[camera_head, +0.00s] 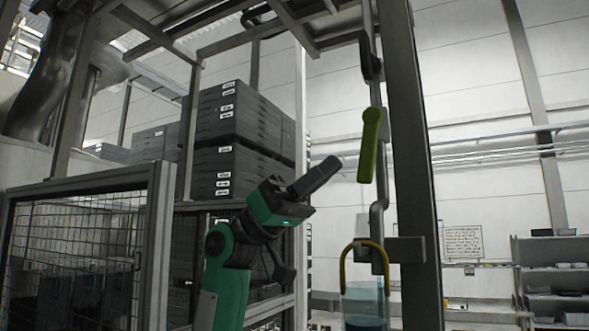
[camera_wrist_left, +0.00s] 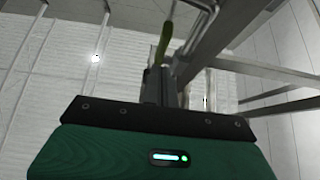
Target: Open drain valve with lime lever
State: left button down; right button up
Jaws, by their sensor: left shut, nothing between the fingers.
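The lime lever (camera_head: 371,145) hangs upright on a grey pipe (camera_head: 379,190) right of centre in the head view. In the left wrist view the lime lever (camera_wrist_left: 164,42) shows as a thin strip above the gripper. My left gripper (camera_head: 330,165) is shut and empty. It points up and to the right, a little left of the lever, with a visible gap between them in the head view. The depth between them is hard to judge. My right gripper is in neither view.
A dark post (camera_head: 412,170) stands just right of the pipe. Below the lever, a clear container (camera_head: 365,308) hangs by a yellow handle (camera_head: 347,262). A mesh-panelled frame (camera_head: 160,240) stands at left, with stacked dark crates (camera_head: 240,110) behind. Shelves (camera_head: 555,250) stand at far right.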

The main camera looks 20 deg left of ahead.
aim_at(358, 169)
pick_arm(q)
jog(key=shift+d+f+p, duration=0.15)
jog(key=shift+d+p, duration=0.15)
jog(key=shift+d, duration=0.5)
jog(key=shift+d+f, duration=0.1)
jog(key=shift+d, duration=0.1)
jog(key=d+h+b, duration=0.1)
jog(key=b, duration=0.1)
jog(key=f+h+b, duration=0.1)
jog(key=b, duration=0.2)
jog(key=shift+d+h, duration=0.3)
jog(key=shift+d, duration=0.1)
